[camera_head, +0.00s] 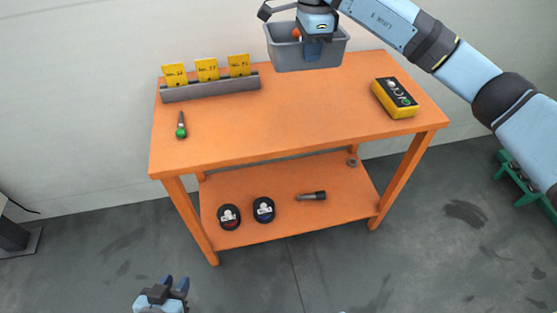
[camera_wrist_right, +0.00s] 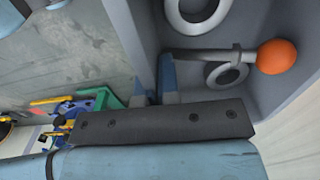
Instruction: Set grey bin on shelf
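The grey bin (camera_head: 290,58) is at the back right of the orange worktable's top; I cannot tell whether it touches the surface. My right gripper (camera_head: 312,50) points down over its front wall. In the right wrist view the bin's wall (camera_wrist_right: 138,28) runs between the fingers (camera_wrist_right: 157,85), which look shut on it. Inside the bin are grey rings (camera_wrist_right: 226,74) and a rod with an orange ball (camera_wrist_right: 276,57). The orange lower shelf (camera_head: 290,215) is under the tabletop. My left gripper (camera_head: 175,284) is low in front of the table, empty, fingers apart.
A grey rack (camera_head: 210,88) with yellow cards, a green-tipped tool (camera_head: 181,126) and a yellow device (camera_head: 395,98) are on the tabletop. Two round dark items (camera_head: 229,216) (camera_head: 264,209), a dark cylinder (camera_head: 312,196) and a small ring (camera_head: 352,162) lie on the shelf. Its right front is bare.

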